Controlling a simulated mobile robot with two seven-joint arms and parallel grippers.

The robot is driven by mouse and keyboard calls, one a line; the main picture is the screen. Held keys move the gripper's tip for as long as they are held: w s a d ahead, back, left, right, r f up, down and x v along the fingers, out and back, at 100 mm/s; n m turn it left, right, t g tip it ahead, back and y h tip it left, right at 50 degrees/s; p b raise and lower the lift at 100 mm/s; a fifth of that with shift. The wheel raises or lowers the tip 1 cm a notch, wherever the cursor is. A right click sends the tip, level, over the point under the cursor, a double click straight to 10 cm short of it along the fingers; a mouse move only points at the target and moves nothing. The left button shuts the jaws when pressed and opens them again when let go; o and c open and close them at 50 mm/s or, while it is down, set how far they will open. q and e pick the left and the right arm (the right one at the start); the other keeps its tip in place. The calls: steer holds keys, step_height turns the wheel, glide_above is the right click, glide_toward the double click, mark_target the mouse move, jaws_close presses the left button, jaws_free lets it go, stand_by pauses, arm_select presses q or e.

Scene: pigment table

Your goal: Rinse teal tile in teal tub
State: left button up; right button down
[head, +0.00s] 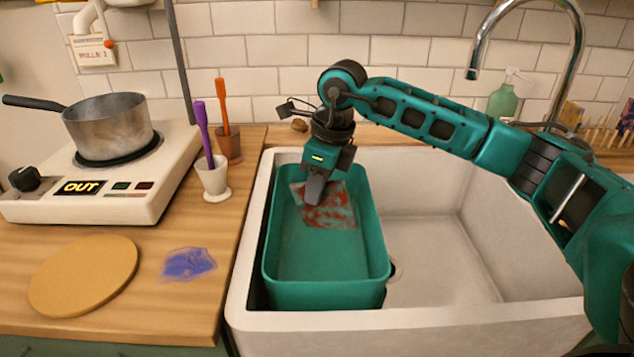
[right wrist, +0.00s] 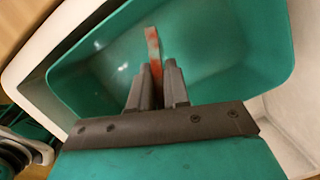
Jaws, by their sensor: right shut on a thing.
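The teal tub (head: 325,292) stands in the left part of the white sink. My right gripper (head: 316,192) reaches down into the far part of the tub, shut on the tile (head: 335,212). The tile looks greyish with red-brown smears over its face; little teal shows on it. It is held tilted inside the tub walls. In the right wrist view the tile (right wrist: 153,52) shows edge-on as a thin strip between the fingers (right wrist: 158,80), with the tub (right wrist: 225,60) around it. Whether it touches the tub floor, I cannot tell. My left gripper is not in view.
The sink (head: 430,240) has free room right of the tub, with a faucet (head: 480,45) above. On the left counter are a hot plate with a pot (head: 108,125), two cups with brushes (head: 212,178), a round board (head: 84,275) and a blue smear (head: 188,263).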

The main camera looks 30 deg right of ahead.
mark_target(312, 229)
step_height(312, 229, down, 3)
steer(key=shift+f+b, duration=0.1)
steer(key=shift+b, duration=0.8)
steer(key=shift+f+b, duration=0.55)
steer(key=shift+f, duration=0.1)
steer(key=shift+f+b, duration=0.35)
steer(key=shift+f, duration=0.15)
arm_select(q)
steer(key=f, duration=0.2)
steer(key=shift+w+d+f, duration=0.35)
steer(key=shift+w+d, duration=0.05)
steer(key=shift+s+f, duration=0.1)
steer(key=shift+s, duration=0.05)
